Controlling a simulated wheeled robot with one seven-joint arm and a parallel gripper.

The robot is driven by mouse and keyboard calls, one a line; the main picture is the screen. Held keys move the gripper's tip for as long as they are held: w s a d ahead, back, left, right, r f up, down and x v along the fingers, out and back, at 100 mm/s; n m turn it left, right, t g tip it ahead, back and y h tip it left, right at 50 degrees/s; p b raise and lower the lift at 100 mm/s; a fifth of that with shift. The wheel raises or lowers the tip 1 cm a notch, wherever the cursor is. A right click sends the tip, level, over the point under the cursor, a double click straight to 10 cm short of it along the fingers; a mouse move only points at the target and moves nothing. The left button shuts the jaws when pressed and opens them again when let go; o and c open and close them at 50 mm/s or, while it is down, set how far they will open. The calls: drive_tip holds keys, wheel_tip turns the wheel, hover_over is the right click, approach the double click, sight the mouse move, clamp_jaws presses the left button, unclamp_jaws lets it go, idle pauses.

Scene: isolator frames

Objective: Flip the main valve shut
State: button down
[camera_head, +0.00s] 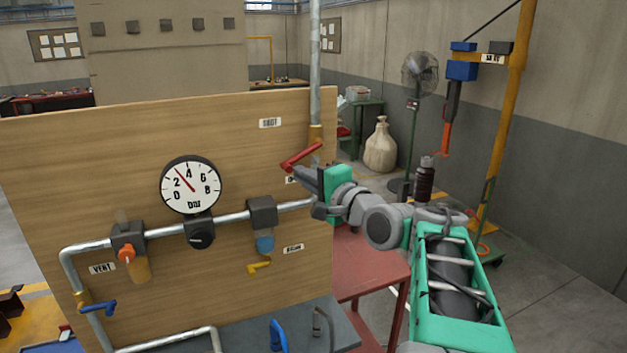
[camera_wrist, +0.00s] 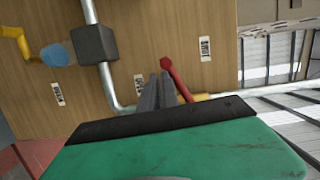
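The red lever (camera_head: 300,156) is on the upright pipe at the board's right edge, its free end slanting down to the left. I take it for the main valve; the label below it is partly hidden by my gripper. My gripper (camera_head: 304,178) is just below the lever's free end. In the wrist view, the fingers (camera_wrist: 156,92) are side by side with no clear gap and nothing seen between them. The red lever (camera_wrist: 175,80) runs close along their right side; I cannot tell whether they touch.
A pressure gauge (camera_head: 190,185) has its needle between 2 and 4. A blue lever (camera_head: 98,307), an orange knob (camera_head: 126,254) and a yellow lever (camera_head: 259,267) are also on the board. A red table (camera_head: 375,265) stands under my arm.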

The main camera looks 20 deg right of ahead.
drive_tip(key=shift+a+r, duration=0.45)
drive_tip(key=shift+r, duration=0.25)
drive_tip(key=shift+a+r, duration=0.45)
drive_tip(key=shift+r, duration=0.35)
drive_tip(key=d+f+b, duration=0.3)
drive_tip(key=f, duration=0.1)
drive_tip(key=s+d+f+b, duration=0.1)
drive_tip(key=s+b, duration=0.1)
drive_tip(key=s, duration=0.7)
drive_tip(key=shift+s+d, duration=0.2)
drive_tip(key=shift+s, duration=0.2)
drive_tip(key=shift+f, duration=0.1)
